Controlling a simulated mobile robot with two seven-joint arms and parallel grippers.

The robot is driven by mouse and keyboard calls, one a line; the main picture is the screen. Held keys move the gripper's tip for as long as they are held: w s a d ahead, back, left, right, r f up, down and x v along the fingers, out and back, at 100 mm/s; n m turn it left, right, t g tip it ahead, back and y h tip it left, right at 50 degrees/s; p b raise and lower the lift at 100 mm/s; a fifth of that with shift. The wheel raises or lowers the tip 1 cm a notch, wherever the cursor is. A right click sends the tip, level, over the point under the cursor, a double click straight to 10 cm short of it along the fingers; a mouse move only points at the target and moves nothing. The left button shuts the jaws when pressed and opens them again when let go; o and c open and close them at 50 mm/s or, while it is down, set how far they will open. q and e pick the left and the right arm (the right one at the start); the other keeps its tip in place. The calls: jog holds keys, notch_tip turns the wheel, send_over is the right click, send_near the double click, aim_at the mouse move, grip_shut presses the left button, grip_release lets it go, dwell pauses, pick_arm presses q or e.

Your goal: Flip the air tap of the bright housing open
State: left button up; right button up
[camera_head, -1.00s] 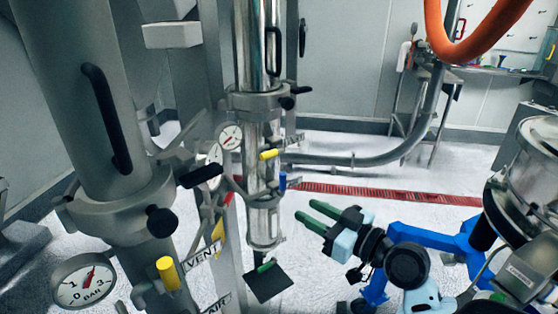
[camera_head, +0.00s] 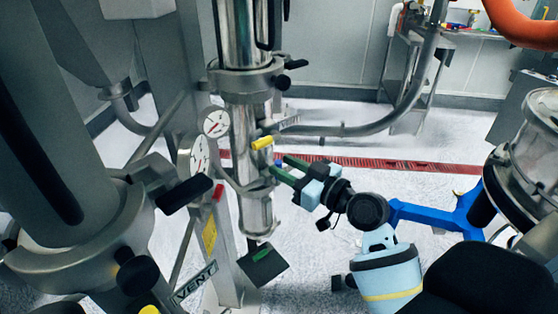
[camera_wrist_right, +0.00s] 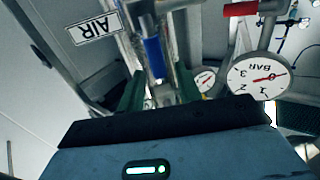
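The bright housing (camera_head: 246,130) is a shiny steel column left of centre in the head view. Its air tap has a blue handle, seen as a small blue spot (camera_head: 279,163) by my right gripper's green fingers (camera_head: 287,168). In the right wrist view the blue handle (camera_wrist_right: 153,58) points toward the camera, beside the AIR label (camera_wrist_right: 93,29). My right gripper (camera_wrist_right: 159,90) is open, with one green finger on each side of the handle's near end. I cannot tell whether the fingers touch it. My left gripper is not in view.
A yellow handle (camera_head: 262,142) sits just above the blue one. Gauges (camera_head: 215,122) are to the left. A thick grey housing (camera_head: 75,140) with a black tap handle (camera_head: 185,194) and VENT label (camera_head: 195,280) fills the left foreground. A steel vessel (camera_head: 530,160) stands right.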

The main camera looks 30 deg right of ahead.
jog(key=shift+x, duration=1.3)
jog(key=shift+c, duration=0.4)
grip_shut()
